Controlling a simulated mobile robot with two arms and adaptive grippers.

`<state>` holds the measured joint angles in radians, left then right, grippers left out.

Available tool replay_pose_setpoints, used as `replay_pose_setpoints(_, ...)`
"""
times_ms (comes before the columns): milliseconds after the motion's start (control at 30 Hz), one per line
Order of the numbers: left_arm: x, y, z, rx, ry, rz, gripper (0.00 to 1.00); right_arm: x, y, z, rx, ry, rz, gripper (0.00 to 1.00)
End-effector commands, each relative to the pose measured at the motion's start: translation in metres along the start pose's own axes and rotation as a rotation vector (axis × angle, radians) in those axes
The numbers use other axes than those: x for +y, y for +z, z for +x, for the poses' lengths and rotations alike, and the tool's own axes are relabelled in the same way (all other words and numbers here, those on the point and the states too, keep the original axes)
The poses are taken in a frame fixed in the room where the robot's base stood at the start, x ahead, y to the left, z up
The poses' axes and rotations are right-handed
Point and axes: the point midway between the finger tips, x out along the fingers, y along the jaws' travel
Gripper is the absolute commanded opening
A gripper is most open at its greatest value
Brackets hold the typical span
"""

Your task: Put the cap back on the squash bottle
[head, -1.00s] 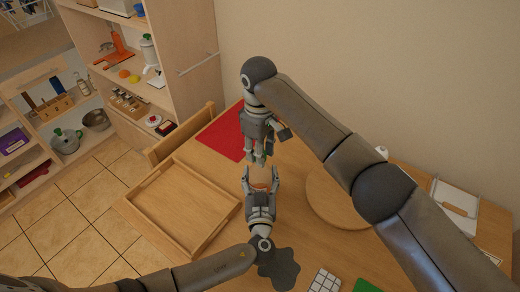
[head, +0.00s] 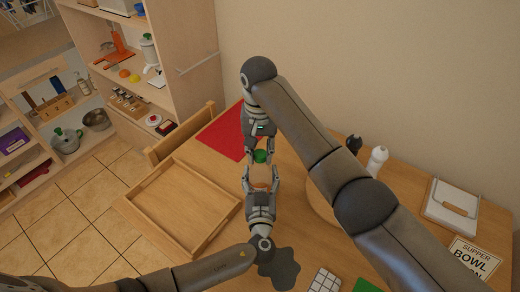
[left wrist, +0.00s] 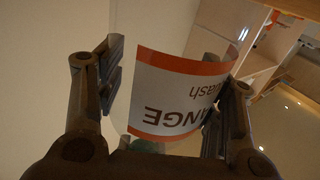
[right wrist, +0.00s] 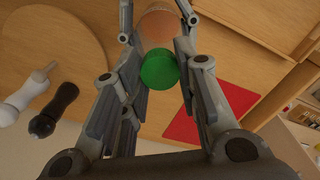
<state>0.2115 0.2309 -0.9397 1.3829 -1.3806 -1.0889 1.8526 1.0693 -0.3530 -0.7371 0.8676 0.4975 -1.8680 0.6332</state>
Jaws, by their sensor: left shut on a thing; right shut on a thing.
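My left gripper (head: 261,182) is shut on the squash bottle (head: 261,174), which has a white and orange label that reads upside down in the left wrist view (left wrist: 185,90). My right gripper (head: 260,152) is shut on the green cap (head: 261,157), facing the left gripper. In the right wrist view, the cap (right wrist: 160,68) sits between the right fingertips, with the orange bottle (right wrist: 158,24) right behind it between the left fingers. The cap overlaps the bottle's end there, so its neck is hidden. I cannot tell whether they touch.
A wooden tray (head: 150,204) lies at the left of the table, by a chair (head: 180,135). A red mat (head: 219,138) is behind the grippers. A round board (right wrist: 88,40), white mill (head: 377,160) and black mill (head: 354,144) stand right, partly behind my right arm.

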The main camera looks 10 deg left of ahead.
Motion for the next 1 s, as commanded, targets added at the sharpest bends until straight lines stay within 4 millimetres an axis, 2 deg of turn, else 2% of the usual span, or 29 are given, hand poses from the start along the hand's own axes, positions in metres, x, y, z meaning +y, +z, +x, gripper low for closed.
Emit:
replay_pose_setpoints(33,0.001,0.002,-0.001,-0.004,0.002,-0.001,0.00,-0.001,0.001,0.000,-0.002,-0.002,-0.003,0.30)
replay_pose_setpoints(200,0.001,0.002,-0.001,-0.004,0.002,-0.001,0.00,-0.001,0.001,0.000,-0.001,-0.001,-0.003,0.50)
replay_pose_setpoints(567,0.001,0.001,-0.001,-0.003,0.002,-0.001,0.00,0.000,0.000,-0.003,0.001,-0.001,-0.004,0.50)
replay_pose_setpoints(900,0.001,0.001,-0.001,-0.003,0.002,-0.001,0.00,0.000,0.000,-0.042,0.001,-0.001,-0.003,0.50)
replay_pose_setpoints(1000,0.001,0.001,-0.001,-0.003,0.002,-0.001,0.00,0.000,0.000,-0.045,0.000,0.000,-0.003,0.50)
